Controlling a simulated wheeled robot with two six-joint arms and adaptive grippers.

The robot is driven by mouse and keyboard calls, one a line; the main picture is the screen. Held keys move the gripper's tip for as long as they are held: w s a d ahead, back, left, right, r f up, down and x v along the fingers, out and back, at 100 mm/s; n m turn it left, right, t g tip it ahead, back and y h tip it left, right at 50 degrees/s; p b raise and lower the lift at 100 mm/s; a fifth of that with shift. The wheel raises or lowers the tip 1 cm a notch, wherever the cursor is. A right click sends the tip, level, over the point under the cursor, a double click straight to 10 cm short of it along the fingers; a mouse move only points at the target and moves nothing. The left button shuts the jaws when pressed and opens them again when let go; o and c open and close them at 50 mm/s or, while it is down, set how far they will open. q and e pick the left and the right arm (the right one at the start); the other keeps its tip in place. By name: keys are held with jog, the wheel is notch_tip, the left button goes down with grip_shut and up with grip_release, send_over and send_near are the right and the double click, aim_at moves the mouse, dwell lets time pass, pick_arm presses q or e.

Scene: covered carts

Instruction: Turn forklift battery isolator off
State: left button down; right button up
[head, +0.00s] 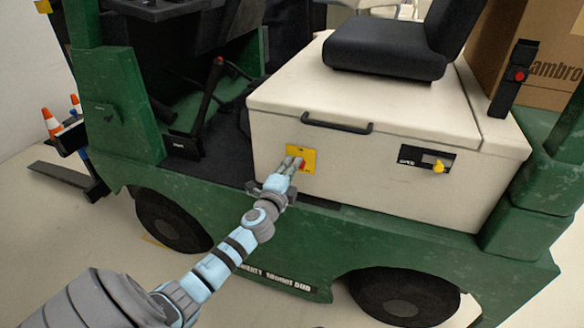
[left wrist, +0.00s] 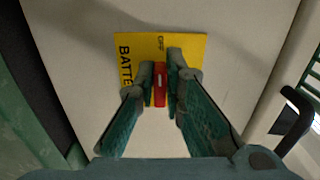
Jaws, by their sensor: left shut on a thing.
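The battery isolator is a red handle (left wrist: 160,87) on a yellow plate (left wrist: 190,43) with dark lettering, partly hidden by my fingers. The plate (head: 303,151) sits on the cream side panel of the green forklift, below the black grab handle; a bit of red (head: 301,164) shows there too. My left gripper (head: 294,164) is at the plate, its fingertips (left wrist: 161,82) on both sides of the red handle and shut on it. The handle looks upright in the left wrist view. My right gripper is not in view.
A black grab handle (head: 336,124) sticks out above the plate. To the right is a black panel with a yellow knob (head: 438,167). The seat (head: 390,48) is on top. Traffic cones (head: 52,122) stand at the far left.

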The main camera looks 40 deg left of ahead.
pick_arm(q)
jog(key=shift+f, duration=0.1)
jog(key=c, duration=1.7)
grip_release()
jog(key=shift+s, duration=0.15)
jog(key=v, duration=1.1)
jog(key=shift+s+d, duration=0.1)
jog(key=shift+s, duration=0.25)
